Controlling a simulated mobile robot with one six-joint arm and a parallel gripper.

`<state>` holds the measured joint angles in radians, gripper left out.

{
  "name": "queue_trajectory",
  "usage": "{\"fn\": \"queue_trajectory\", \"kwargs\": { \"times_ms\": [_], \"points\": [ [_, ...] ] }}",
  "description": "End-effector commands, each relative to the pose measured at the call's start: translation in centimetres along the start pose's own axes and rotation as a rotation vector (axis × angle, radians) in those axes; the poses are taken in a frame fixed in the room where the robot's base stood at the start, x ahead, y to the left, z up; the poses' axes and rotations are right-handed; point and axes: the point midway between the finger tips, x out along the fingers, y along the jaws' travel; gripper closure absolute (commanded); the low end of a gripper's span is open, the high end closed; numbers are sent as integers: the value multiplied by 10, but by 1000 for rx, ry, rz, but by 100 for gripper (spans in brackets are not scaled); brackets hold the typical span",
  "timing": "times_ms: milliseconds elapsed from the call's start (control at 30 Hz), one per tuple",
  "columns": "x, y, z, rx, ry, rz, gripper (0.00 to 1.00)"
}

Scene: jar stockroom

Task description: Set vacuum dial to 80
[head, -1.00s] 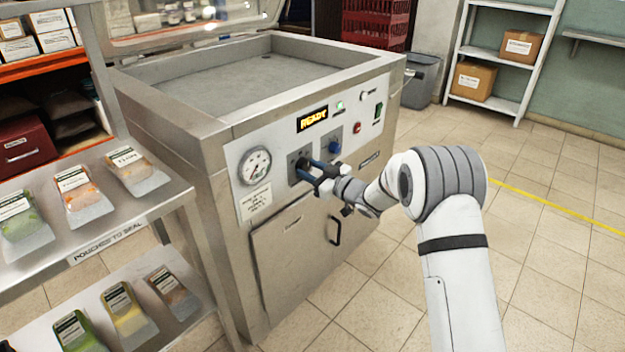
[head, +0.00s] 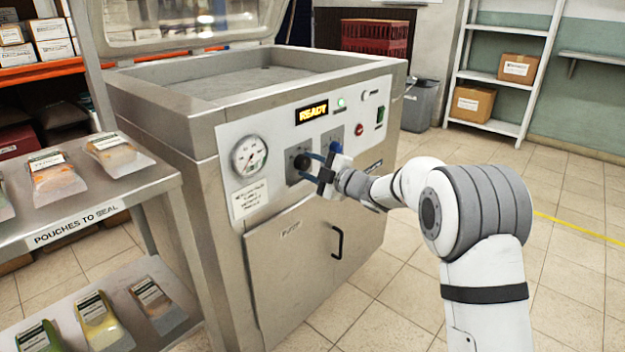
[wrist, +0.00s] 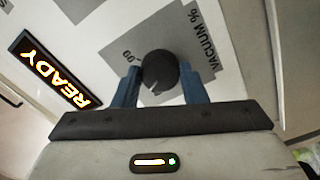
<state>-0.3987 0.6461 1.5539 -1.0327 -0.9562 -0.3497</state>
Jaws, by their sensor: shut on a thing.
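The black vacuum dial (head: 302,162) is on a grey plate on the front panel of the steel machine. In the wrist view the dial (wrist: 159,70) has a pale pointer mark, and "VACUUM %" is printed beside it. My gripper (head: 312,166) reaches the panel from the right. In the wrist view the blue fingers of my gripper (wrist: 160,88) stand on both sides of the dial, shut on it. Most of the scale numbers are hidden or cut off, so I cannot read the setting.
A second, blue dial (head: 336,148) sits just right of the vacuum dial. A round gauge (head: 249,156) is to its left, and a lit READY display (head: 312,112) is above. The pouch shelf (head: 95,215) stands at the left. The floor at the right is clear.

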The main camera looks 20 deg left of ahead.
Motion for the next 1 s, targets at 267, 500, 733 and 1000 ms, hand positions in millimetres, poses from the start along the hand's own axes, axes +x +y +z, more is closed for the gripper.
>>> {"fn": "queue_trajectory", "kwargs": {
  "times_ms": [267,500,733,1000],
  "points": [
    [2,-2,-3,-238,11,3,84],
    [3,-1,-4,-380,11,3,84],
    [3,1,-5,-451,10,3,84],
    [3,1,-5,-473,10,3,84]
  ]
}}
